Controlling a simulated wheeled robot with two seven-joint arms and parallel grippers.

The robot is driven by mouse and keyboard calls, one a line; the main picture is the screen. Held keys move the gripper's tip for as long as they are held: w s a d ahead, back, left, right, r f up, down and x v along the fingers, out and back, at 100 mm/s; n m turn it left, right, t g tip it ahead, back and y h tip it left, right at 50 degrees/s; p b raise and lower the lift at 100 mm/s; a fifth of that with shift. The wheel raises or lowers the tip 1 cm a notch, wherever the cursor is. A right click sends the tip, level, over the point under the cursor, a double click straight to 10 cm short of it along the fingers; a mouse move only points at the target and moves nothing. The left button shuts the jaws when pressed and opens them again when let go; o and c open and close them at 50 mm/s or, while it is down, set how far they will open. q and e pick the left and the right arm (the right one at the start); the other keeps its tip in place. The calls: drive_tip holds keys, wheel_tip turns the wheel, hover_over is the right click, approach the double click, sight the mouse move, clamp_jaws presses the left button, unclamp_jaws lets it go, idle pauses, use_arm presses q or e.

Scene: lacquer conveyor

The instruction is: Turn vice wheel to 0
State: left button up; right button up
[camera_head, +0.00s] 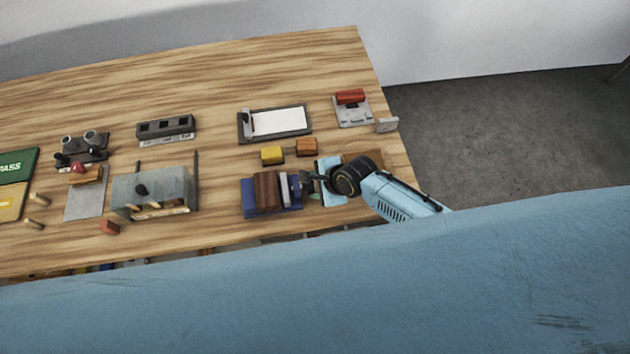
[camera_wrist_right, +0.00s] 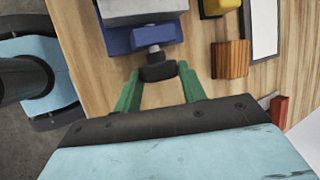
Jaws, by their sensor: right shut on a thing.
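The vice has a blue base (camera_head: 250,207) with a brown block (camera_head: 265,190) and a grey jaw (camera_head: 284,188); it stands near the table's front edge, right of the middle. In the right wrist view, the vice's blue body (camera_wrist_right: 140,38) is at the top, and its dark wheel (camera_wrist_right: 158,67) sticks out towards me on a short shaft. My right gripper (camera_head: 306,185) reaches in from the right. In the wrist view its green fingers (camera_wrist_right: 158,78) are on both sides of the wheel, shut on it. Any number on the wheel cannot be read. My left gripper is not in view.
A yellow block (camera_head: 272,155) and an orange-brown wooden block (camera_head: 307,147) lie just behind the vice. A dark-framed white board (camera_head: 276,123) and a red-topped grey device (camera_head: 351,108) stand farther back. A clear box (camera_head: 152,187) is to the left. Bare table lies between box and vice.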

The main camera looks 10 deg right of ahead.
drive_tip(key=shift+s+t, duration=0.1)
drive_tip(key=shift+t, duration=0.3)
drive_tip(key=o, duration=1)
